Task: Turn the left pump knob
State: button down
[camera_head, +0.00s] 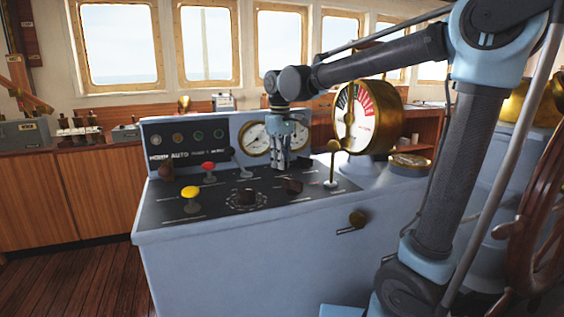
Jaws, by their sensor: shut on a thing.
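My gripper (291,167) points down at the back right part of the black control panel, in front of the round gauges. It is shut on a small knob there; the fingers hide most of it, and I cannot read its label. A dark knob (292,187) sits just in front of the fingers. Another dark knob (246,197), with a ring of white marks around it, sits further left and nearer the front edge. I cannot read any pump label on the panel from here.
Levers with yellow (190,192), red (208,168) and dark (243,170) parts stand left of my gripper. A brass-topped lever (332,165) stands close on its right. A large brass gauge (357,118) rises behind that. A ship's wheel (538,205) is at far right.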

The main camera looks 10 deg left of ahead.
jog(key=shift+w+d, duration=0.2)
jog(key=c, duration=1.7)
grip_release()
jog(key=shift+o, duration=0.2)
notch_tip(320, 180, up, 12)
